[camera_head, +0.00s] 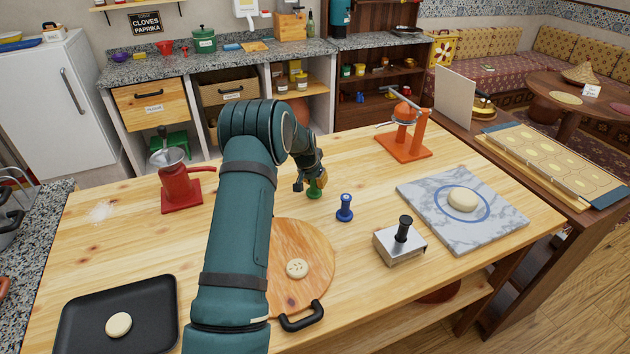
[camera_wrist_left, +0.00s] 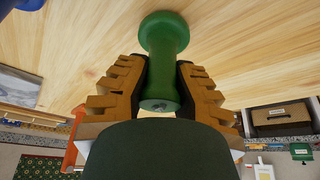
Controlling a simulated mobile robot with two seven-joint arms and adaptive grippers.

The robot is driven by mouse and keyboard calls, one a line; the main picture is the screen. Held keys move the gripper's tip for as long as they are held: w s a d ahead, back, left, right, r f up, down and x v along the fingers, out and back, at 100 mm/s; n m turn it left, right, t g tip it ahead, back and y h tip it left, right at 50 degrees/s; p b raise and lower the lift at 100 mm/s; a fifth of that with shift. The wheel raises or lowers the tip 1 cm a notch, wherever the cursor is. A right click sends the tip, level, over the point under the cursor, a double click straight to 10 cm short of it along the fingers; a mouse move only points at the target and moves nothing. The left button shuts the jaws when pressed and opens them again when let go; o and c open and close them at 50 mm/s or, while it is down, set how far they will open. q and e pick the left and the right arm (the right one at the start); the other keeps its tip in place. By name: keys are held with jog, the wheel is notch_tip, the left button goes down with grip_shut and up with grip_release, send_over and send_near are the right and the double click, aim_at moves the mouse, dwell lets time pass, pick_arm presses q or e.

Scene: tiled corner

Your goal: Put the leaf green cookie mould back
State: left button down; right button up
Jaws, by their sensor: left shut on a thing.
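The leaf green cookie mould (camera_head: 315,192) is over the middle of the wooden table, right behind a blue mould. My left gripper (camera_head: 312,183) is shut on it, with the fingers on both sides of its handle. In the left wrist view the green mould (camera_wrist_left: 164,62) sits between the fingers of my left gripper (camera_wrist_left: 165,85), and its wide round end is toward the table. I cannot tell whether that end touches the wood. The blue mould (camera_head: 344,208) stands upright on the table, just to the right and nearer. My right gripper is not in view.
A round board (camera_head: 312,262) with a cookie lies in front. A metal press (camera_head: 399,244) and a marble slab (camera_head: 490,226) with dough are right. A red device (camera_head: 181,190) stands left, an orange press (camera_head: 403,148) back right. A black tray (camera_head: 90,318) is front left.

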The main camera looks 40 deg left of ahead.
pick_arm(q)
jog(key=shift+f, duration=0.2)
jog(key=c, duration=1)
grip_release()
jog(key=shift+o, duration=0.2)
jog(key=shift+r, duration=0.15)
jog(key=shift+r, duration=0.15)
jog(key=v, duration=1.2)
jog(key=shift+p, duration=0.4)
